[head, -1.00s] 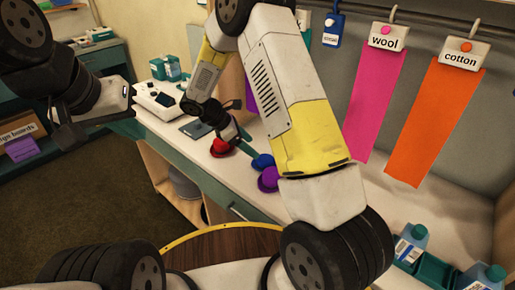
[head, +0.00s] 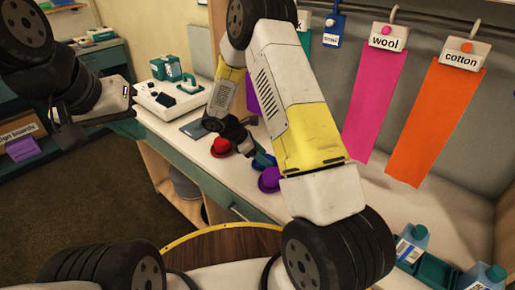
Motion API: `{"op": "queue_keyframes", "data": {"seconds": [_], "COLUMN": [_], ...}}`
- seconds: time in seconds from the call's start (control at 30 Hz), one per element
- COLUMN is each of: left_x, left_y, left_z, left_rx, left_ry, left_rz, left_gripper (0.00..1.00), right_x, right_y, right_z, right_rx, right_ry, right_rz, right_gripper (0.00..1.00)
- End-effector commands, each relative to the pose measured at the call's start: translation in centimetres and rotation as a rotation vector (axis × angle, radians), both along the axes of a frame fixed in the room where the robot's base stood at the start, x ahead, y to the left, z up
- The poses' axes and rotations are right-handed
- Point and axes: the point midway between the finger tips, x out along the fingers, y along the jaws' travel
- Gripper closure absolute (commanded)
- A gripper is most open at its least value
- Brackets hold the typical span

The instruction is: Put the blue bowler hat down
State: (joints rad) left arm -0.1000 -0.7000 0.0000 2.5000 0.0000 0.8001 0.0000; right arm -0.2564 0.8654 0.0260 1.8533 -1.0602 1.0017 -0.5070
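The blue bowler hat (head: 268,158) is low over or on the white counter, partly covered by my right gripper, so I cannot tell whether it touches the counter. My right gripper (head: 259,153) is at the blue hat, pointing down towards it. Its fingers are small and partly hidden, so I cannot tell whether they grip the hat. A red bowler hat (head: 221,148) lies just left of it. A purple bowler hat (head: 270,180) lies just in front, partly behind my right arm. My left gripper (head: 98,122) hangs empty at the upper left, fingers apart, away from the hats.
The white counter (head: 208,165) carries a dark flat pad (head: 195,130), a white device (head: 165,104) and a teal box (head: 165,68). Pink wool (head: 375,105) and orange cotton (head: 435,128) swatches hang at the right.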

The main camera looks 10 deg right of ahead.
Motion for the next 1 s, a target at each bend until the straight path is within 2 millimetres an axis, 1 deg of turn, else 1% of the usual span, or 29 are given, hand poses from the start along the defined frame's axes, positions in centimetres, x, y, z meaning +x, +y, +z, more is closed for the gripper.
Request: {"op": "queue_keyframes", "data": {"seconds": [0.03,0.17,0.2,0.23,0.27,0.3,0.47,0.57,0.67,0.9,1.0], "left_x": [0.0,0.0,0.0,0.0,0.0,0.0,0.0,0.0,0.0,0.0,0.0], "left_y": [0.0,0.0,0.0,0.0,0.0,0.0,0.0,0.0,0.0,0.0,0.0], "left_z": [0.0,0.0,0.0,0.0,0.0,0.0,0.0,0.0,0.0,0.0,0.0], "left_rx": [0.0,0.0,0.0,0.0,0.0,0.0,0.0,0.0,0.0,0.0,0.0], "left_ry": [0.0,0.0,0.0,0.0,0.0,0.0,0.0,0.0,0.0,0.0,0.0], "left_rz": [0.0,0.0,0.0,0.0,0.0,0.0,0.0,0.0,0.0,0.0,0.0], "left_gripper": [1.0,1.0,1.0,1.0,1.0,1.0,1.0,1.0,1.0,1.0,1.0], "right_x": [0.0,0.0,0.0,0.0,0.0,0.0,0.0,0.0,0.1,0.1,0.1], "right_y": [0.0,0.0,0.0,0.0,0.0,0.0,0.0,0.0,0.0,0.0,0.0], "right_z": [0.0,0.0,0.0,0.0,0.0,0.0,0.1,0.8,2.4,7.3,8.8], "right_rx": [0.0,0.0,0.0,0.0,0.0,0.0,0.0,0.0,0.0,0.0,0.0], "right_ry": [0.0,0.0,0.0,0.0,0.0,0.0,-0.001,-0.002,-0.004,-0.004,-0.003], "right_rz": [0.0,0.0,0.0,0.0,0.0,0.0,-0.001,-0.001,0.0,-0.002,0.002], "right_gripper": [0.52,0.78,0.86,0.89,0.9,0.96,0.96,0.96,0.96,0.96,0.96]}}
